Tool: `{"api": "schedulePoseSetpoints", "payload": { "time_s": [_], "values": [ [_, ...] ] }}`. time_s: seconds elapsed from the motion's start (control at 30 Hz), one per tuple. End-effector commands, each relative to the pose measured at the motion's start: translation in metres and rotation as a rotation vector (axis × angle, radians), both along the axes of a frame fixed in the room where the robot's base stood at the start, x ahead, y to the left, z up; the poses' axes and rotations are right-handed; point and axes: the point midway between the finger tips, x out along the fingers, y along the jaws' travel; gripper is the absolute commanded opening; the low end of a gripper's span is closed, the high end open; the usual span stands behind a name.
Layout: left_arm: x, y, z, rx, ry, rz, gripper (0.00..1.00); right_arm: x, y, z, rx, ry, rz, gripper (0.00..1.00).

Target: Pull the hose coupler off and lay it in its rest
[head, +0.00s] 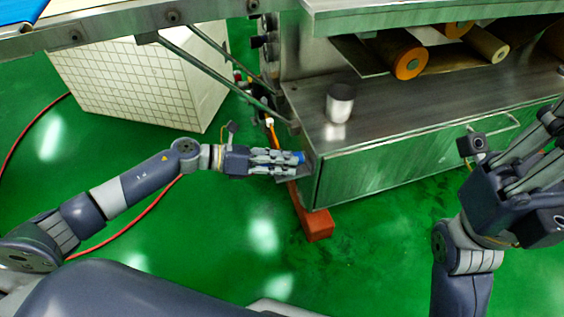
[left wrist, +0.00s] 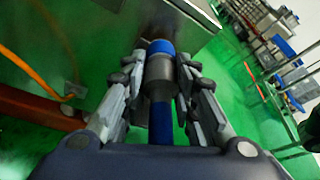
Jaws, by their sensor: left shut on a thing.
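The hose coupler (left wrist: 158,78), a grey metal sleeve with a blue ring at its far end, sits between the fingers of my left gripper (left wrist: 160,85) in the left wrist view. In the head view my left gripper (head: 277,162) is shut on it, and the coupler's blue end (head: 300,157) shows at the fingertips, close to the machine's lower left corner. A blue hose (left wrist: 161,125) runs back from the coupler toward my palm. I cannot tell whether the coupler is still seated on a fitting. I cannot make out the rest. My right gripper (head: 535,150) is raised at the right, its opening unclear.
The steel machine (head: 390,160) carries a metal cup (head: 340,103) on its ledge and orange-ended rollers (head: 408,60) above. A reddish-brown block (head: 318,226) lies on the green floor below. A white tiled box (head: 140,80) stands behind my left arm. A red hose (head: 30,130) crosses the floor.

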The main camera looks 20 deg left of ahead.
Motion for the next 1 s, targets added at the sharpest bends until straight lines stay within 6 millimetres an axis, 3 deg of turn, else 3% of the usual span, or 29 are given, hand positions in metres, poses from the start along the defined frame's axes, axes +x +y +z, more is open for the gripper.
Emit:
{"api": "schedulePoseSetpoints", "payload": {
  "time_s": [0.03,0.2,0.23,0.33,0.77,1.0],
  "values": [
    [-0.009,0.000,-0.020,0.018,0.029,-0.007,0.00,0.000,0.000,-0.002,0.000,-0.001,0.000,0.00],
    [-0.009,0.000,-0.020,0.018,0.029,-0.007,0.00,0.000,0.000,-0.002,0.000,0.000,0.000,0.00],
    [-0.009,0.000,-0.020,0.018,0.029,-0.007,0.29,0.000,0.000,-0.002,0.000,0.000,0.000,0.00],
    [-0.009,0.000,-0.020,0.018,0.030,-0.008,0.51,0.000,0.000,-0.002,-0.001,-0.001,0.000,0.00],
    [-0.010,0.004,-0.021,0.021,0.032,-0.007,0.51,0.001,0.000,-0.004,0.000,0.006,0.000,0.00],
    [-0.023,0.037,-0.007,0.024,0.027,-0.004,0.51,0.001,0.000,-0.003,0.000,0.004,0.000,0.00]
  ]
}}
